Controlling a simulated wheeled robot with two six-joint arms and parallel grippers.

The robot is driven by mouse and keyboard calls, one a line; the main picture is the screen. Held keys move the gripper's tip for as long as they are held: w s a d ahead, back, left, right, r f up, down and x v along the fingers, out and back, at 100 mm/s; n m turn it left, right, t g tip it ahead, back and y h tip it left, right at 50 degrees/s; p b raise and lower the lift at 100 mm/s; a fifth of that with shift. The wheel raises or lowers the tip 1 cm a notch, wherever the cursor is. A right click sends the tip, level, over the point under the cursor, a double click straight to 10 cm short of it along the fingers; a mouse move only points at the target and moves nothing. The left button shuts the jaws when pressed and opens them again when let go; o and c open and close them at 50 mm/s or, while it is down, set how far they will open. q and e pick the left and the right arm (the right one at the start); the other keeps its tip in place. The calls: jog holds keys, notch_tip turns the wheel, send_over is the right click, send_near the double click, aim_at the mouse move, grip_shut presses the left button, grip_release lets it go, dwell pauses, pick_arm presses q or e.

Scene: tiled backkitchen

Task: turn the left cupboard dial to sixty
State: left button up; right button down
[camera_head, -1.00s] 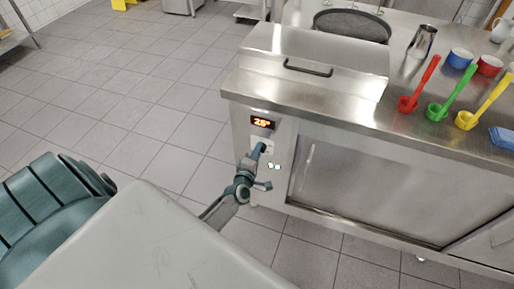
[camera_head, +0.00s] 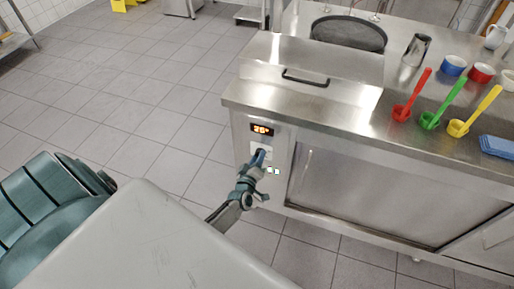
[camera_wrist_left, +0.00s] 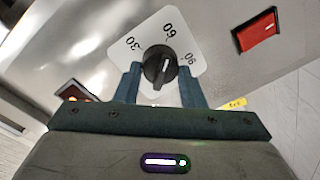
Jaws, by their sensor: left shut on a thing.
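The black cupboard dial (camera_wrist_left: 160,66) sits on a white plate (camera_wrist_left: 183,30) marked 30, 60 and 90 in the left wrist view. A pale line shows on the dial's face; I cannot tell exactly which mark it lines up with. My left gripper (camera_wrist_left: 160,82) has one finger on each side of the dial and is shut on it. In the head view my left gripper (camera_head: 261,158) reaches the cupboard's front panel and hides most of the dial. The lit display (camera_head: 262,130) above it seems to read 26°. My right gripper is not in view.
A red switch (camera_wrist_left: 257,32) is beside the dial plate. The steel counter (camera_head: 300,106) overhangs the panel.

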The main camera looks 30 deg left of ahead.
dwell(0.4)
pick_arm(q)
jog(key=o, duration=1)
jog(key=v, duration=1)
jog(key=shift+s+d+b, duration=0.2)
jog(key=shift+s+b, duration=0.1)
jog(key=shift+s, duration=0.1)
jog(key=s+d+f+m+g+h, duration=0.1)
jog(key=s+f+m+g, duration=0.2)
jog(key=f, duration=0.4)
jog(key=s+d+f+m+g+h, duration=0.1)
jog(key=s+f+m+g+h, duration=0.1)
jog(key=s+f, duration=0.45)
jog(key=s+d+f+m+g+h, duration=0.1)
jog(key=s+f+m+g, duration=0.15)
jog(key=f, duration=0.55)
jog(key=s+f+m+g, duration=0.3)
jog(key=s+f, duration=0.4)
jog(key=s, duration=0.6)
jog(key=s+f+m+g, duration=0.3)
jog(key=s+f+g, duration=0.2)
jog(key=s, duration=0.9)
notch_tip(320, 180, down, 2)
jog(key=shift+a+f, duration=0.15)
jog(key=shift+a, duration=0.3)
